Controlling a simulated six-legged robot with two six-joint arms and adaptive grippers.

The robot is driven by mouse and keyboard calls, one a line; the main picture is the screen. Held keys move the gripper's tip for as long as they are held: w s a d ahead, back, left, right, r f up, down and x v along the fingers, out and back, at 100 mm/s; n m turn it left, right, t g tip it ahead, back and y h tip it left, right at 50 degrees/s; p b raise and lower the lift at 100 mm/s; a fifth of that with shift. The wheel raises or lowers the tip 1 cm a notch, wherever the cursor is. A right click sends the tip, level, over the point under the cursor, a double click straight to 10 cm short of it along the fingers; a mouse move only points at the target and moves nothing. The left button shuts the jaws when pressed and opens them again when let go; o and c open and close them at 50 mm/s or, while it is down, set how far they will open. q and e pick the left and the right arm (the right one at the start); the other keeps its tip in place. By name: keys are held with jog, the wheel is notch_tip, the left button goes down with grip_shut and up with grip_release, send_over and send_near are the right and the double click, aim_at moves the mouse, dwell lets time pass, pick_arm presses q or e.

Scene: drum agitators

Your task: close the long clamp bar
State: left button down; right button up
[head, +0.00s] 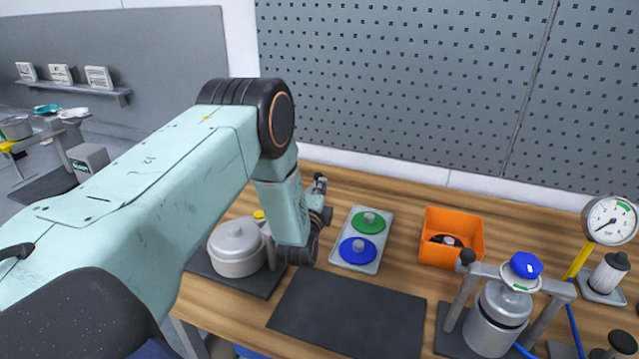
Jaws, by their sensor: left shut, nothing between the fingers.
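A grey metal clamp frame (463,298) with a black ball knob (467,257) stands at the right around a silver canister (495,322). Its bar runs across near the canister's top, partly behind a blue cap (523,266); I cannot tell whether it is latched. My left arm crosses from the left, and its wrist hangs over the bench between the white lidded pot (236,248) and the tray of discs. My left gripper (319,184) is small, dark and partly hidden by the wrist; it is shut and empty, well left of the clamp frame. My right gripper is not in view.
A tray (341,262) holds a green and a blue disc. An orange bin (453,226) with a dark part inside stands behind the clamp frame. A dial gauge (609,221) stands at far right. The black mat (347,312) is clear. A pegboard (400,80) closes the back.

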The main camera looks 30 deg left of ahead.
pick_arm(q)
jog(key=shift+w+a+f+n+y, duration=0.1)
jog(key=shift+w+a+n+y, duration=0.15)
jog(key=shift+a, duration=0.2)
jog(key=shift+w+a+n+y, duration=0.15)
jog(key=shift+a+y, duration=0.1)
jog(key=shift+a, duration=0.15)
jog(key=shift+a+g+b, duration=0.15)
jog(key=shift+g+b, duration=0.15)
jog(key=shift+b, duration=0.1)
